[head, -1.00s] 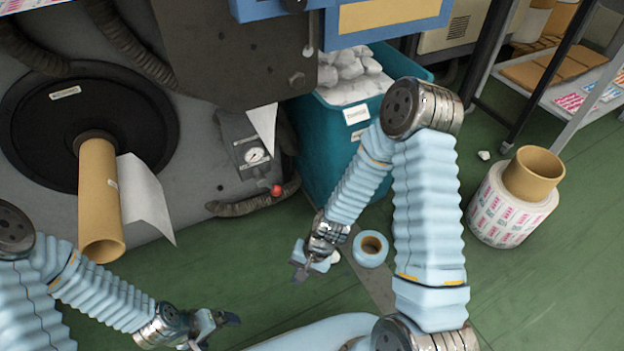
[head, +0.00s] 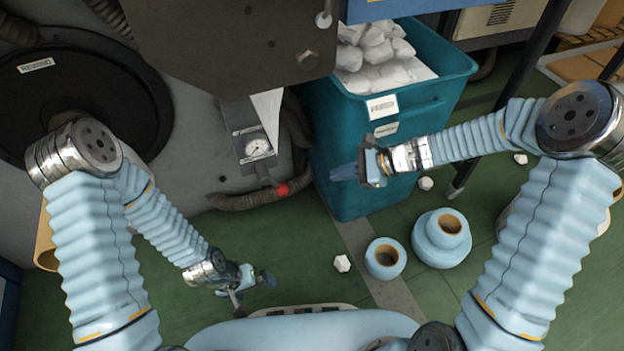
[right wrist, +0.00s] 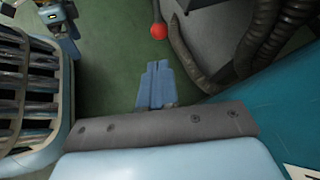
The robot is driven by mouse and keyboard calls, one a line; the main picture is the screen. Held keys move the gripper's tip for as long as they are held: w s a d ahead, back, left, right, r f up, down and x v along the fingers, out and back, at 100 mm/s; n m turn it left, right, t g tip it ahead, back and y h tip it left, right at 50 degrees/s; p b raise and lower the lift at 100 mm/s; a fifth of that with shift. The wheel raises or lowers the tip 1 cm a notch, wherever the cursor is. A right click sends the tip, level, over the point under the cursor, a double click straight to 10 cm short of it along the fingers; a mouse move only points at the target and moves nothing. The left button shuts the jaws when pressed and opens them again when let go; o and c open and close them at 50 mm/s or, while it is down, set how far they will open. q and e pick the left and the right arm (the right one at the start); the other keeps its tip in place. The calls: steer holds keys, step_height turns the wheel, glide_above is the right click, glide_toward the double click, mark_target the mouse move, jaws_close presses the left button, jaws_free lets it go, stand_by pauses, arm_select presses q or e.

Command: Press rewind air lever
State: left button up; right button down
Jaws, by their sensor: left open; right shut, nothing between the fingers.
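The rewind air lever is a short dark rod with a red knob (head: 281,190), below a grey panel with a round gauge (head: 257,148). The red knob also shows in the right wrist view (right wrist: 159,31), beyond the fingertips. My right gripper (head: 345,173) is shut and empty, to the right of the knob and apart from it, in front of the teal bin. Its closed blue fingers show in the right wrist view (right wrist: 157,85). My left gripper (head: 250,290) is open and empty, low over the green floor, left of and below the knob.
The teal bin (head: 345,190) of white scraps stands right of the lever. A dark corrugated hose (head: 235,201) runs beside the knob. Blue rolls (head: 385,258) and small white scraps (head: 342,263) lie on the floor. The black rewind disc (head: 60,95) is at left.

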mark_target(287, 188)
arm_select(q)
steer(key=b+x, duration=0.3)
steer(key=shift+s+a+f, duration=0.1)
steer(key=shift+s+a, duration=0.05)
steer(key=shift+a, duration=0.2)
arm_select(e)
steer(key=x, duration=1.3)
steer(key=shift+a+f, duration=0.25)
steer(key=shift+a, duration=0.05)
arm_select(q)
steer(key=shift+f, duration=0.1)
arm_select(e)
steer(key=shift+f, duration=0.1)
